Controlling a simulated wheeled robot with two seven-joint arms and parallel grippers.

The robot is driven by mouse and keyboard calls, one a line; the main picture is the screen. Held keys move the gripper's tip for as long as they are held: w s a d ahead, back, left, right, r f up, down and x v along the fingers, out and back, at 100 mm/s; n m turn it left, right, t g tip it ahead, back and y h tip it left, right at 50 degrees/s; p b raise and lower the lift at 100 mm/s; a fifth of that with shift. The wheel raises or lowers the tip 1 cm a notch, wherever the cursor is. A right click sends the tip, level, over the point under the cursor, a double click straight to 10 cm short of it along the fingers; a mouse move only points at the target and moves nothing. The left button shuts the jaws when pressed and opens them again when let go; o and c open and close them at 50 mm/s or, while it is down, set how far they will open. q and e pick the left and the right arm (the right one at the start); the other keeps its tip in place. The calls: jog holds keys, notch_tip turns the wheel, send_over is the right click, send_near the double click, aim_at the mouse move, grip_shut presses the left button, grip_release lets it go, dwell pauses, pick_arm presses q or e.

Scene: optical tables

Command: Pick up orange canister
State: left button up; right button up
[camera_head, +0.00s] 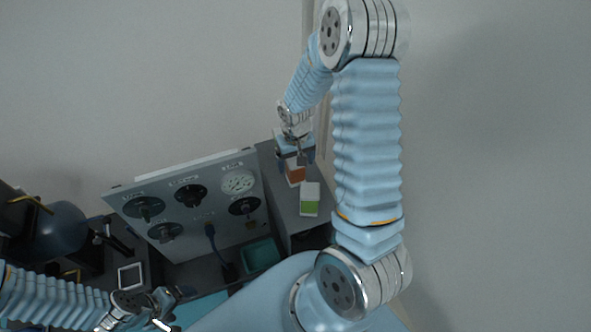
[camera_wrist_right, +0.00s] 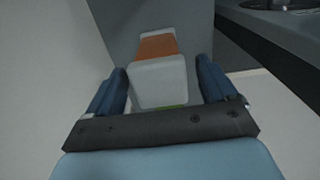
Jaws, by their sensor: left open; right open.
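The orange canister (camera_head: 295,174), white and orange, stands on the grey surface at the right of the panel in the head view. It also shows in the right wrist view (camera_wrist_right: 157,46), its white part lying between my blue fingers. My right gripper (camera_head: 296,154) is open at the far side of the canister, partly covering it; whether the fingers touch it, I cannot tell. The right gripper's fingers also show in the wrist view (camera_wrist_right: 162,88). My left gripper (camera_head: 168,306) is open and empty at the lower left, far from the canister.
A white and green canister (camera_head: 310,199) stands close in front of the orange one. A grey panel (camera_head: 187,208) with round dials and a blue cable stands to the left. A teal tray (camera_head: 261,254) lies below it. A thin green strip shows below the white part in the wrist view.

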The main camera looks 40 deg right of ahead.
jog(key=shift+f, duration=0.25)
jog(key=c, duration=1.2)
jog(key=shift+r, duration=0.1)
